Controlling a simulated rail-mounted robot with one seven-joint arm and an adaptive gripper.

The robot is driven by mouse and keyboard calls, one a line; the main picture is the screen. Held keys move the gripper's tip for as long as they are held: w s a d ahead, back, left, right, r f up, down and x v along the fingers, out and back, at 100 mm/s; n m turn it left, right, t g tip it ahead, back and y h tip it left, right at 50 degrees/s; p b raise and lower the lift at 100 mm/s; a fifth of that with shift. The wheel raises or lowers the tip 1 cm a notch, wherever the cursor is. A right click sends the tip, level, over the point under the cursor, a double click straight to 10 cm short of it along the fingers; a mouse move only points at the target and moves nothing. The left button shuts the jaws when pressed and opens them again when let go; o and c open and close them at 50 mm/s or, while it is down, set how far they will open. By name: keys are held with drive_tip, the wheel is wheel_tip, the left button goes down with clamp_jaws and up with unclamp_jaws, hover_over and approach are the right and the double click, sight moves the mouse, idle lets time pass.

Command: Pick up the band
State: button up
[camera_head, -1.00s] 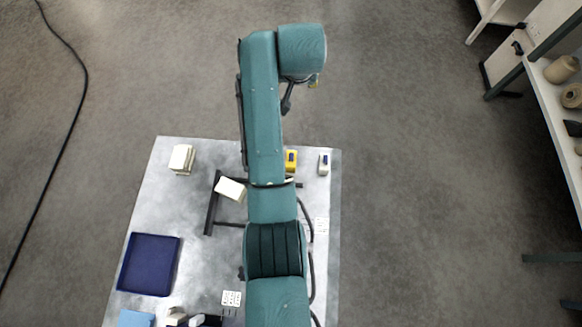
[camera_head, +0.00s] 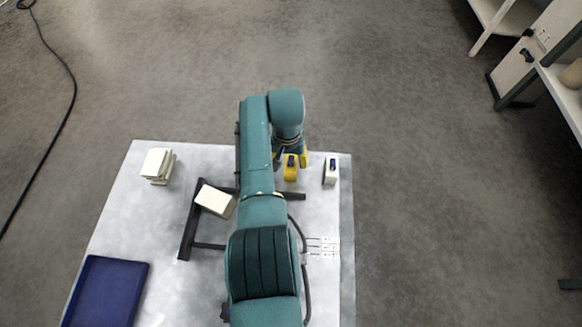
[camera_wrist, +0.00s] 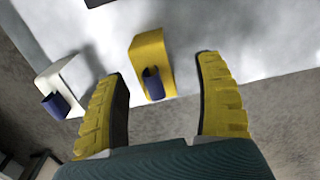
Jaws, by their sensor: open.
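Nothing in view is plainly labelled as the band. Two small dark blue rounded pieces could be it, but I cannot tell which. One blue piece (camera_wrist: 153,83) is at the near end of a yellow block (camera_wrist: 152,53); this block also shows in the head view (camera_head: 291,174). The other blue piece (camera_wrist: 55,105) is on a white block (camera_wrist: 63,80), which stands right of the yellow one in the head view (camera_head: 330,176). My gripper (camera_wrist: 162,67) is open and empty. In the wrist view its yellow fingers frame the yellow block from either side, apart from it.
The blocks stand near the far edge of a pale table (camera_head: 200,155). A black frame (camera_head: 187,232) with a cream block (camera_head: 214,201) on it lies left of my arm. Stacked cream blocks (camera_head: 157,166) and a blue tray (camera_head: 85,270) are farther left. Shelving (camera_head: 548,75) stands at right.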

sight(290, 170)
drive_tip(key=f, duration=0.1)
drive_tip(key=s+f+b, duration=0.1)
drive_tip(key=f, duration=0.2)
drive_tip(key=shift+s+d+f, duration=0.3)
drive_tip(key=shift+s+d, duration=0.05)
drive_tip(key=shift+f+b, duration=0.3)
drive_tip(key=shift+b, duration=0.05)
drive_tip(key=shift+w, duration=0.15)
clamp_jaws()
